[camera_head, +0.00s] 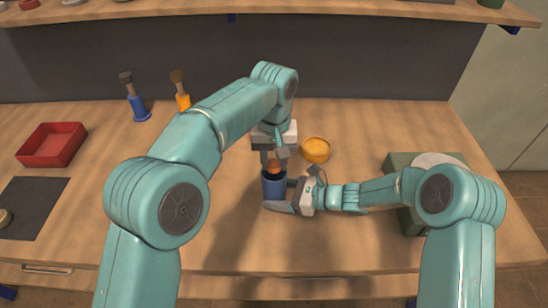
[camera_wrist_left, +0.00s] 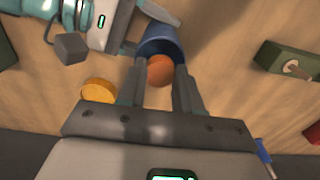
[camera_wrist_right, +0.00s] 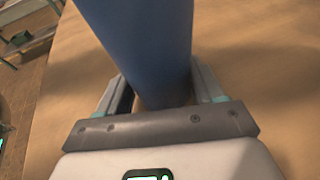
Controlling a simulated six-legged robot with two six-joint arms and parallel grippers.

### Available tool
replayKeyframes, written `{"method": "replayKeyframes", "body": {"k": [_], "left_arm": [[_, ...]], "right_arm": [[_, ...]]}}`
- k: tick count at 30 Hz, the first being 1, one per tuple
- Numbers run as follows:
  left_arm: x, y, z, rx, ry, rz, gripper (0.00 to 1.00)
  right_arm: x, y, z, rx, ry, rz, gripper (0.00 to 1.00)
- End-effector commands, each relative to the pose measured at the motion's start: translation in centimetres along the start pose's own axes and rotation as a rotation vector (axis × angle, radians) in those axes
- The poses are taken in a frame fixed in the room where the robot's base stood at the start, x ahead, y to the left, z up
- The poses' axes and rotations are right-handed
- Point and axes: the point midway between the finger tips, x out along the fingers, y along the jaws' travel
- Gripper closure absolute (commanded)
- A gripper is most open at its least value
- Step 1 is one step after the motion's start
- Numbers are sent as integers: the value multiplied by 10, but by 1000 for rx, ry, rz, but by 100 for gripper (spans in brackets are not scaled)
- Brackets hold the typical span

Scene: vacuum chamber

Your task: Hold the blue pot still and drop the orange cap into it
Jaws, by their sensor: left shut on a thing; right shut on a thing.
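The blue pot (camera_head: 273,187) stands upright on the table near the middle, with its open mouth facing up. My right gripper (camera_head: 284,196) is shut on the pot from the right side; the right wrist view shows the pot's blue wall (camera_wrist_right: 145,45) between its fingers. My left gripper (camera_head: 272,160) points down over the pot, shut on the orange cap (camera_head: 274,167). The left wrist view shows the cap (camera_wrist_left: 160,70) between the fingertips at the pot's mouth (camera_wrist_left: 162,40). I cannot tell whether the cap touches the rim.
A yellow-orange round container (camera_head: 316,150) stands just right of my left gripper. A green box (camera_head: 401,165) is at the right. A red tray (camera_head: 52,146), a dark mat (camera_head: 32,205) and brushes in blue (camera_head: 138,108) and yellow (camera_head: 183,101) holders are at the left.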

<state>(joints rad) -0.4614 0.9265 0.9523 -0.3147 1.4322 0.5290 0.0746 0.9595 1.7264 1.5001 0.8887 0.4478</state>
Motion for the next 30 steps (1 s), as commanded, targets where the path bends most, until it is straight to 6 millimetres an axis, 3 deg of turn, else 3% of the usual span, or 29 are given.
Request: {"method": "replayKeyframes", "body": {"k": [24,25,27,30], "left_arm": [[4,0,0,0,0,0,94],[4,0,0,0,0,0,63],[4,0,0,0,0,0,40],[4,0,0,0,0,0,36]], "right_arm": [[0,0,0,0,0,0,52],[0,0,0,0,0,0,52],[0,0,0,0,0,0,52],[0,0,0,0,0,0,52]]}}
